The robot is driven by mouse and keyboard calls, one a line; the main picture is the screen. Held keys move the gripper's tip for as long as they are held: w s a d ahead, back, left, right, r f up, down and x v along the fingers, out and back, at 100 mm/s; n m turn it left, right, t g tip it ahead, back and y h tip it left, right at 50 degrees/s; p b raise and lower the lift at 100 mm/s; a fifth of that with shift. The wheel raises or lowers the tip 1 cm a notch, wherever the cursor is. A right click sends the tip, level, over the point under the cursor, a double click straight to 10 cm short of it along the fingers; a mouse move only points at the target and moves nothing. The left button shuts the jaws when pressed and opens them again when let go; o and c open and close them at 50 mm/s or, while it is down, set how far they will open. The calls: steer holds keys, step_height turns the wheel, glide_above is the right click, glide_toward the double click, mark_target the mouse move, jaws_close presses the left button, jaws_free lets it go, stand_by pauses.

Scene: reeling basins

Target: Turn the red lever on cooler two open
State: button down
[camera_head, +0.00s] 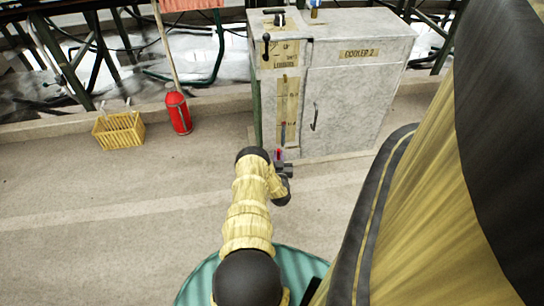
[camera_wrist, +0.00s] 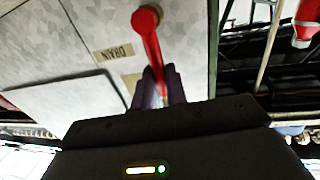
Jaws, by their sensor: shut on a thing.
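Cooler two (camera_head: 365,92) is a grey speckled cabinet with a "COOLER 2" label on its right part. The red lever (camera_wrist: 151,42) shows large in the wrist view, with its round hub at the top and its bar running down between my fingers. A "DRAIN" label (camera_wrist: 114,51) is beside it on the cabinet face. My gripper (camera_wrist: 160,76) is shut on the lever's bar, and the fingers hide its end. In the head view my gripper (camera_head: 284,170) is low at the cabinet's front left, and only a small bit of the red lever (camera_head: 278,154) shows.
A yellow basket (camera_head: 119,131) and a red extinguisher-like bottle (camera_head: 178,110) stand on the floor to the left. Black handles (camera_head: 266,47) are on the cabinet's front and top. Green-legged frames stand behind. The floor in front is clear.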

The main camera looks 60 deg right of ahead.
steer(key=shift+w, duration=0.35)
steer(key=c, duration=1.5)
jaws_free()
steer(key=shift+a, duration=0.1)
steer(key=shift+o, duration=0.5)
steer(key=shift+s, duration=0.15)
step_height(320, 180, up, 10)
steer(key=p, duration=0.6)
steer(key=shift+f, duration=0.1)
